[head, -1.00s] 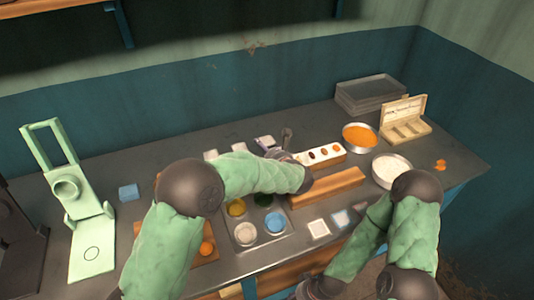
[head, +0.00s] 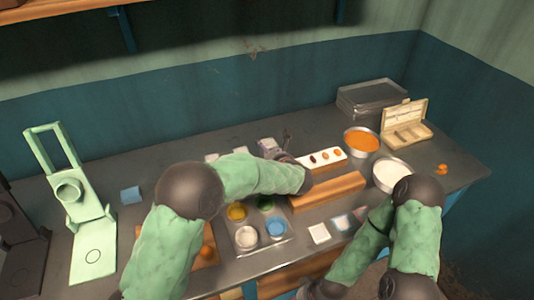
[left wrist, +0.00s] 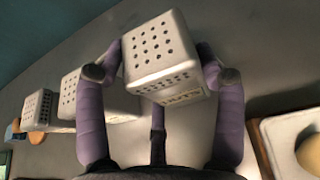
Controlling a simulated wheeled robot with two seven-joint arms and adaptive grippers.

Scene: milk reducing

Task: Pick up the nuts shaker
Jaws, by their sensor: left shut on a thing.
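The nuts shaker (left wrist: 160,55) is a white box with a perforated top and a label reading NUTS, in the middle of the left wrist view. My left gripper (left wrist: 162,68) has its purple fingers on both sides of it and is shut on it. In the head view my left gripper (head: 274,150) is at the back of the counter, partly hidden by its own arm, and only a little of the shaker shows. My right arm is folded at the lower right of the head view; its fingers do not show.
Two more white shakers (left wrist: 72,95) (left wrist: 38,108) stand to the left in the left wrist view. A green press (head: 72,200) stands at left.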

